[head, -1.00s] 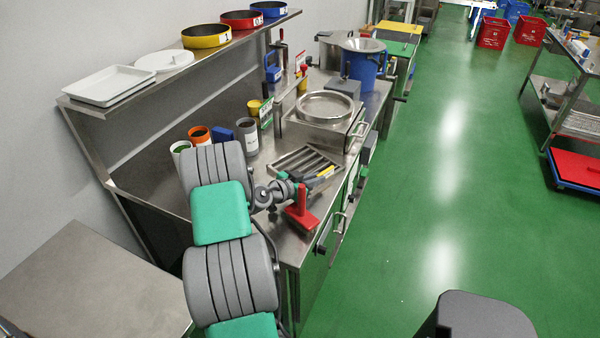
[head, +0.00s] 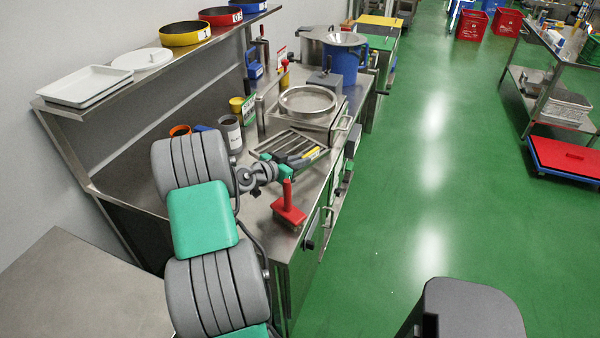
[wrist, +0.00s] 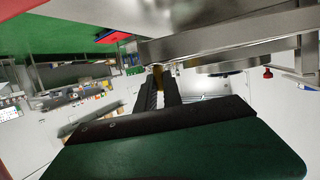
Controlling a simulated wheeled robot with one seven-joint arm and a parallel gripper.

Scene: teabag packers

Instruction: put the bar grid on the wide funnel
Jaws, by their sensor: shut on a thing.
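The bar grid (head: 281,144), a steel frame with parallel bars, is held over the counter in the head view. My gripper (head: 312,156) is shut on its near right side. In the wrist view my gripper (wrist: 158,76) has its dark fingers close together below a steel edge (wrist: 215,35), which looks like part of the grid. How high the grid is above the counter is hard to tell.
A round steel pan (head: 308,100) on a steel box lies between the grid and the funnel. A red-handled tool (head: 289,211) stands near the counter's front edge. A grey cup (head: 230,133) is left of the grid. A wall shelf (head: 150,65) holds trays and rings.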

